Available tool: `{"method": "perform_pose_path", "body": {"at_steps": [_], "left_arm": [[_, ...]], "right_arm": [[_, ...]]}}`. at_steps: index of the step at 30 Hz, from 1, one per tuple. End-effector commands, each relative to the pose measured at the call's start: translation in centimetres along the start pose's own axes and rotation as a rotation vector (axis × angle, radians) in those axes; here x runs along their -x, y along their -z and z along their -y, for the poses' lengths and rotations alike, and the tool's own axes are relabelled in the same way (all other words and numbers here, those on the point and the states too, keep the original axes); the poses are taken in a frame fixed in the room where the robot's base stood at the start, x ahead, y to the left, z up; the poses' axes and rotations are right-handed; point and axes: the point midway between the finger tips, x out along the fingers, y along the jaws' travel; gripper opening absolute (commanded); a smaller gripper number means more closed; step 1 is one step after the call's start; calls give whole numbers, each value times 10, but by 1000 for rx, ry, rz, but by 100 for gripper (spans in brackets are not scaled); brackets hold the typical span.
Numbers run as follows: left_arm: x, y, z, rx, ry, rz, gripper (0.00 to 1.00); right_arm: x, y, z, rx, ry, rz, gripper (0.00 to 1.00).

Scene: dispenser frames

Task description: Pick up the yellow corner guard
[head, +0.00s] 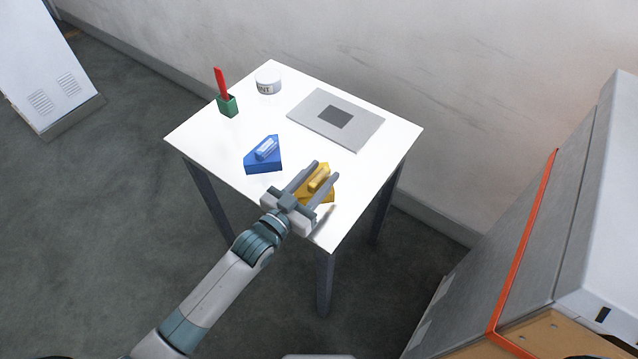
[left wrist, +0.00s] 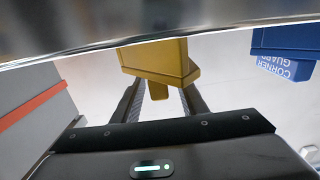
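The yellow corner guard (head: 319,195) lies on the white table near its front right edge, with a raised grip bar (head: 318,179) on top. My left gripper (head: 324,170) is over it with its fingers spread, one on each side of the bar. In the left wrist view, the yellow guard (left wrist: 157,57) shows beyond the palm, and its bar (left wrist: 160,91) stands between the two open fingers (left wrist: 160,82). A gap shows on both sides of the bar. The gripper hides part of the guard in the head view. My right gripper is not in view.
A blue corner guard (head: 255,162) lies left of the yellow one. A grey plate with a dark square (head: 312,103), a white jar (head: 268,86) and a green holder (head: 228,107) with a red stick stand farther back. A slim pencil-like item (head: 326,216) lies by the front edge.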

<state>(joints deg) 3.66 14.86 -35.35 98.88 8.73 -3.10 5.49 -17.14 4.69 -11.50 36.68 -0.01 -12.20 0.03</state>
Motion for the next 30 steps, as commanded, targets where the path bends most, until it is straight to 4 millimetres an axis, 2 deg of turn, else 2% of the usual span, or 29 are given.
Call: {"method": "perform_pose_path", "body": {"at_steps": [1,5,19,23,28,30], "left_arm": [[0,0,0,0,0,0,32],[0,0,0,0,0,0,1],[0,5,0,0,0,-1,0],[0,15,0,0,1,-2,0],[0,41,0,-1,1,-6,0],[-7,48,-11,5,0,-5,0]], "right_arm": [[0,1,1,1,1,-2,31],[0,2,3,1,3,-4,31],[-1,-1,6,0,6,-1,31],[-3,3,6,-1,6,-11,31],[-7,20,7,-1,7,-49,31],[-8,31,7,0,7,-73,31]]}}
